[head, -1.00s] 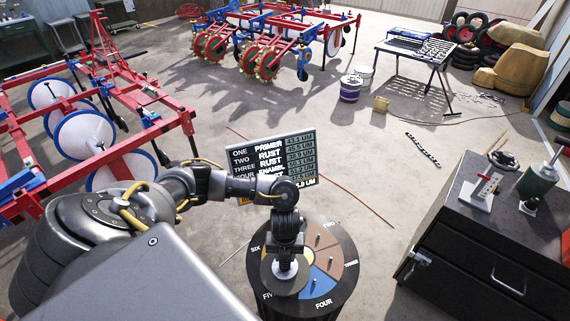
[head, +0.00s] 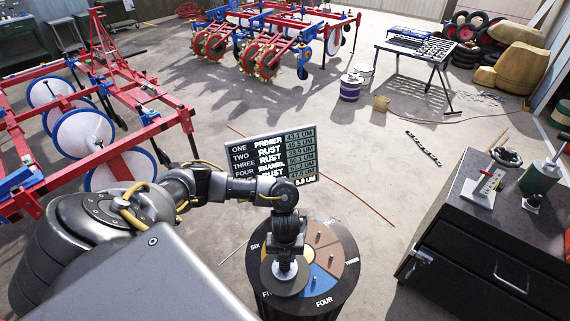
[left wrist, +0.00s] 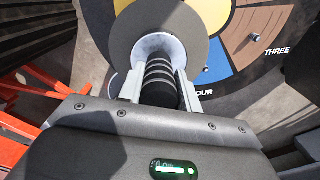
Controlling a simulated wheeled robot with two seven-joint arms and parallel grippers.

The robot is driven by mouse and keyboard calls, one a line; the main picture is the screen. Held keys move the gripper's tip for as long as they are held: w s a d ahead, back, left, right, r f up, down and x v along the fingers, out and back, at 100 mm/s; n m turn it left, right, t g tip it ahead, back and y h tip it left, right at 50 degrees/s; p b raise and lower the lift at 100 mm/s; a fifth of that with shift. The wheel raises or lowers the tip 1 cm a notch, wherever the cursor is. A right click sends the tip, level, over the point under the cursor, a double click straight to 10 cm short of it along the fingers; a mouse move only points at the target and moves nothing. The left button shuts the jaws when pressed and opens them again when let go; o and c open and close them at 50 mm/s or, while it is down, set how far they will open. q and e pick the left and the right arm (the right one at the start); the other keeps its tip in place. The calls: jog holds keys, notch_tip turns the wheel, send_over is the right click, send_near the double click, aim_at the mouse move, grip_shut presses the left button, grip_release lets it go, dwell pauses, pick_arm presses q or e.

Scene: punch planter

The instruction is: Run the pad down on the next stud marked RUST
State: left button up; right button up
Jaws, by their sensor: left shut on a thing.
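My left gripper (left wrist: 160,88) is shut on the black ribbed handle of a tool with a pale collar and a flat round grey pad (left wrist: 158,22). In the head view the pad (head: 275,282) is over the lower left of a round dial on a drum, covering part of the FIVE label. I cannot tell whether it touches the dial. The dial has a blue FOUR sector (head: 322,284) and a brown THREE sector (head: 328,263), with small studs. A sign (head: 262,161) reads RUST for TWO, THREE and apparently FIVE. My right gripper is out of view.
A dark cabinet (head: 470,235) stands at the right with tools on top. Red frames with white discs (head: 85,135) stand at the left, close to my arm. A red and blue machine (head: 275,40) is at the back. Floor between is mostly open.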

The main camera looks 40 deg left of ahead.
pick_arm(q)
jog(key=shift+f+b, duration=0.55)
jog(key=shift+f, duration=0.25)
jog(key=shift+f+b, duration=0.55)
jog(key=shift+f, duration=0.15)
jog(key=shift+r, duration=0.1)
notch_tip(320, 180, up, 5)
jog(key=p, duration=0.5)
